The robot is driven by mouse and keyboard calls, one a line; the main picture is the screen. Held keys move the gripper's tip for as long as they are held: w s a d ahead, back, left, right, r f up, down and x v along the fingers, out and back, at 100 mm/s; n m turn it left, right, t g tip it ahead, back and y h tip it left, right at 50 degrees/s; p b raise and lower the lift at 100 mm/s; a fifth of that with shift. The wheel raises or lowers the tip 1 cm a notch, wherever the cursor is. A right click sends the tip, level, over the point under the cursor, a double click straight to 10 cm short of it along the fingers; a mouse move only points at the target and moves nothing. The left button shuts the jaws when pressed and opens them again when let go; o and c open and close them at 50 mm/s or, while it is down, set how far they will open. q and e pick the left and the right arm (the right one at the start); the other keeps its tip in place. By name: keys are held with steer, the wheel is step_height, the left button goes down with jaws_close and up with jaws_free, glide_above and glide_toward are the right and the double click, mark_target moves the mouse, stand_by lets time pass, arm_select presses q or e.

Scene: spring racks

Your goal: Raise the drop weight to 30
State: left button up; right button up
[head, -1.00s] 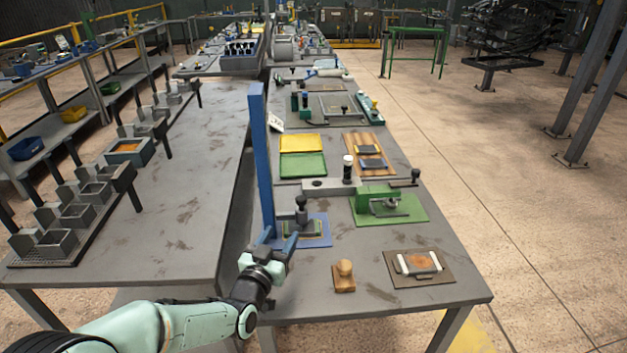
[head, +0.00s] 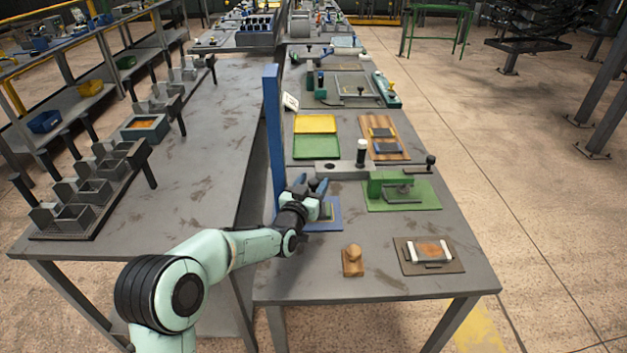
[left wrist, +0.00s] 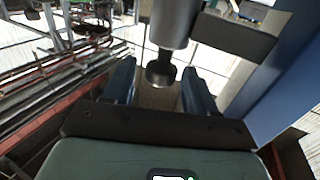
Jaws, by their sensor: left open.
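The drop tester stands near the table's left edge in the head view, with a tall blue post (head: 272,135) on a blue base (head: 334,225). My left gripper (head: 311,187) is at the post's right side and hides most of the drop weight there. In the left wrist view the weight shows as a grey cylinder (left wrist: 172,22) with a dark knob (left wrist: 160,72). A dark arm (left wrist: 235,36) runs from it towards the blue post. The open left gripper (left wrist: 160,88) has its blue fingers apart on either side of the knob. Scale numbers are not readable. My right gripper is not in view.
A green fixture (head: 390,187) with a dark handle stands right of the tester. A wooden stamp-like block (head: 352,261) and a brown board (head: 458,262) lie at the table's front. Yellow (head: 315,123) and green trays (head: 316,147) lie behind.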

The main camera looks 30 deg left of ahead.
arm_select(q)
steer(key=shift+w+a, duration=0.1)
steer(key=shift+w, duration=0.45)
jaws_close()
step_height(320, 180, up, 30)
steer(key=p, duration=1.2)
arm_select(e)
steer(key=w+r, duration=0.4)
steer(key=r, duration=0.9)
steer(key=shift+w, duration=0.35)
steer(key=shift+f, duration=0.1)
